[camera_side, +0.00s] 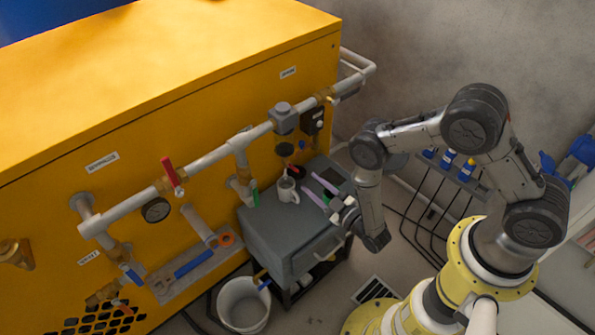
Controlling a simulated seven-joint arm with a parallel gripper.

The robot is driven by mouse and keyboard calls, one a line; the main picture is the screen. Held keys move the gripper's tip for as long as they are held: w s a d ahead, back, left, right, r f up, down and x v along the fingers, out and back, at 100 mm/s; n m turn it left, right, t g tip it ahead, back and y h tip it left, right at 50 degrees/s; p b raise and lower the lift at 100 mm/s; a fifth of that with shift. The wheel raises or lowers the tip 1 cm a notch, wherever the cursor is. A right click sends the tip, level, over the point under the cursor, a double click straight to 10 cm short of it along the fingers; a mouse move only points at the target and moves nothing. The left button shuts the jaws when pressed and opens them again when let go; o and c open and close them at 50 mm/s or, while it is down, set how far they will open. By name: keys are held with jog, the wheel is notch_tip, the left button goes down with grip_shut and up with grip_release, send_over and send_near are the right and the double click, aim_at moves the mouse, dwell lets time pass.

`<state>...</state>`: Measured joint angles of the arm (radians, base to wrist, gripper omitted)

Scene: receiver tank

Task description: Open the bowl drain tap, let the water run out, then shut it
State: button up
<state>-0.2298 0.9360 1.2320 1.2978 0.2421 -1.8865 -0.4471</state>
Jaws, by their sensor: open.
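My gripper (309,181) is open, with two purple fingers apart and nothing between them. It is over the top of the grey cabinet (262,222), just right of a white mug (289,191). Above the mug, a grey filter-like block (283,117) sits on the pipe with a dark rounded part (285,149) under it, perhaps the bowl. Small red and black parts (294,170) show below that, just above the mug. I cannot tell which of them is the drain tap or how it is set. The water is not visible.
A yellow housing (150,90) carries the pipe (140,200), a red-handled valve (172,175), a gauge (155,210) and a blue-handled valve (132,275). A white bucket (243,305) stands on the floor beside the cabinet.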

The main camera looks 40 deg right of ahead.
aim_at(294, 168)
jog(key=w, duration=0.7)
jog(key=shift+w, duration=0.1)
jog(key=shift+c, duration=0.3)
grip_shut()
